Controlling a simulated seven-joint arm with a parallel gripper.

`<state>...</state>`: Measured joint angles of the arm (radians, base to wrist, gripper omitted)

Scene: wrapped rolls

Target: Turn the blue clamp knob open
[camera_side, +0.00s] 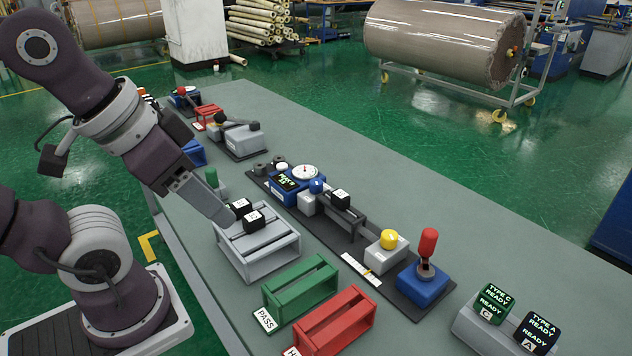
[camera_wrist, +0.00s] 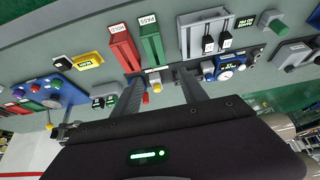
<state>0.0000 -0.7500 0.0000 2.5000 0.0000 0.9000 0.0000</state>
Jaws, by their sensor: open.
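The blue knob (camera_side: 317,186) sits on a light grey block (camera_side: 307,204) beside the blue gauge unit (camera_side: 296,190) in the side view. A black block partly crowds it on the right. My gripper (camera_side: 229,219) is to the left of the knob, apart from it, and appears over the grey rack; its height is hard to judge. In the wrist view my gripper (camera_wrist: 158,76) has its two fingers spread with nothing held between them. A yellow knob (camera_wrist: 155,86) shows between the fingers, farther off.
The grey rack (camera_side: 262,262) holds black labelled blocks. A green crate (camera_side: 300,284) and a red crate (camera_side: 336,322) stand in front. A yellow knob (camera_side: 389,239) and a red-handled lever (camera_side: 428,246) are farther along the dark rail. The table's right far side is clear.

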